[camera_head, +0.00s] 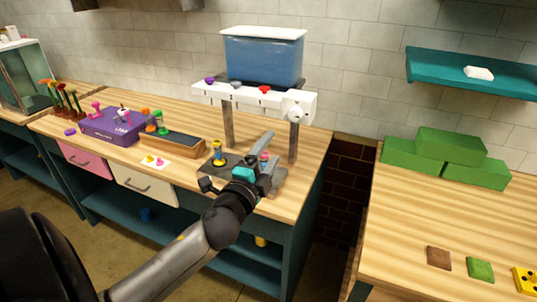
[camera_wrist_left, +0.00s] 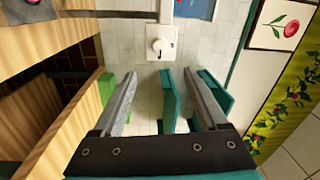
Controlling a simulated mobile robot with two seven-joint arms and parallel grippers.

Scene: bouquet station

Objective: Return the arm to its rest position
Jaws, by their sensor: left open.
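My left gripper (camera_head: 268,160) is over the right end of the wooden counter, in front of the dispenser stand. In the left wrist view the two grey fingers of my left gripper (camera_wrist_left: 164,76) are spread apart with nothing between them. The left arm reaches in from the bottom left of the head view. It hides part of the counter front and the dark tray beneath the gripper. My right gripper shows in neither view.
The white dispenser stand (camera_head: 272,100) carries a blue bin (camera_head: 264,60). A purple box (camera_head: 108,127) and a wooden tray (camera_head: 172,148) stand left on the counter. Green blocks (camera_head: 450,146) rest on the right table under a teal shelf (camera_head: 445,74). A gap separates counter and table.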

